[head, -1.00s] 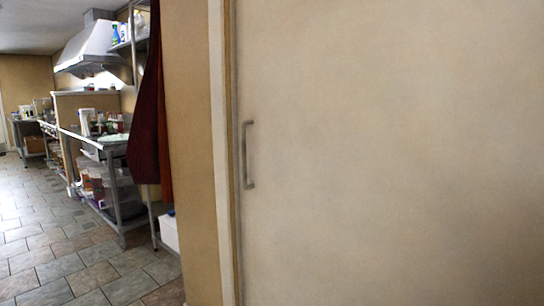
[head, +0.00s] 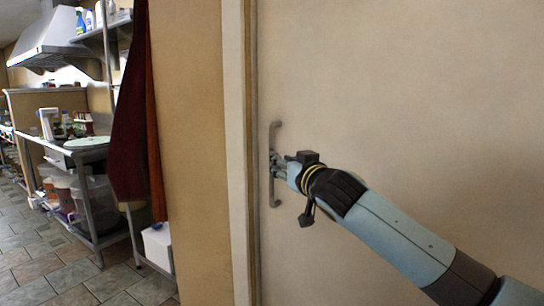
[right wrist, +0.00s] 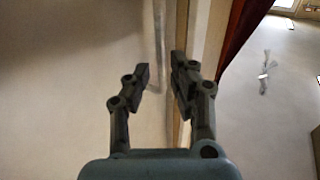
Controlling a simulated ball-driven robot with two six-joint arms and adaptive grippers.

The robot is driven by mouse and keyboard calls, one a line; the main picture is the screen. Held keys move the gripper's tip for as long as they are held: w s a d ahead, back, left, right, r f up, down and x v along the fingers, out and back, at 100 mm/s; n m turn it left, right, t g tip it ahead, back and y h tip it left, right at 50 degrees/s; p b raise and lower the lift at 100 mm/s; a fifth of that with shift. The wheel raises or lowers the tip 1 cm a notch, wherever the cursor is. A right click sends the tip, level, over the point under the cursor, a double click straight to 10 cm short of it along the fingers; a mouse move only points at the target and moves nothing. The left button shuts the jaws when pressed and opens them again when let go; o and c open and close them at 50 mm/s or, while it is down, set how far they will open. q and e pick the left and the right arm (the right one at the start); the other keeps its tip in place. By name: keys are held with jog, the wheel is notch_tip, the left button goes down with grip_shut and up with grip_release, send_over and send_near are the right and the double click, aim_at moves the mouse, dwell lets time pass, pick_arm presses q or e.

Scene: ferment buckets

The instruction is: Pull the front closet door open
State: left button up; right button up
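The closet door (head: 420,95) is a plain cream panel filling the right of the head view. It looks shut against its frame (head: 237,130). A grey vertical bar handle (head: 275,199) is near its left edge. My right gripper (head: 279,165) comes in from the right, with its fingertips at the middle of the handle, hiding part of it. In the right wrist view the two fingers (right wrist: 160,75) stand apart, and the handle bar (right wrist: 160,40) shows in the gap between them. Whether the fingers touch the bar cannot be told. My left gripper is not in view.
Left of the frame is a tan wall (head: 193,130) with a dark red cloth (head: 132,120) hanging beside it. Further left are a steel worktable (head: 88,152), a range hood (head: 62,40) and a white box (head: 157,245). The tiled floor (head: 50,270) is open at lower left.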

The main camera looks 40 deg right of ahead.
jog(key=w+d, duration=0.1)
jog(key=w, duration=0.5)
jog(key=shift+w+d, duration=0.15)
jog(key=shift+w, duration=0.25)
jog(key=shift+c, duration=0.3)
grip_shut()
jog(key=shift+f, duration=0.1)
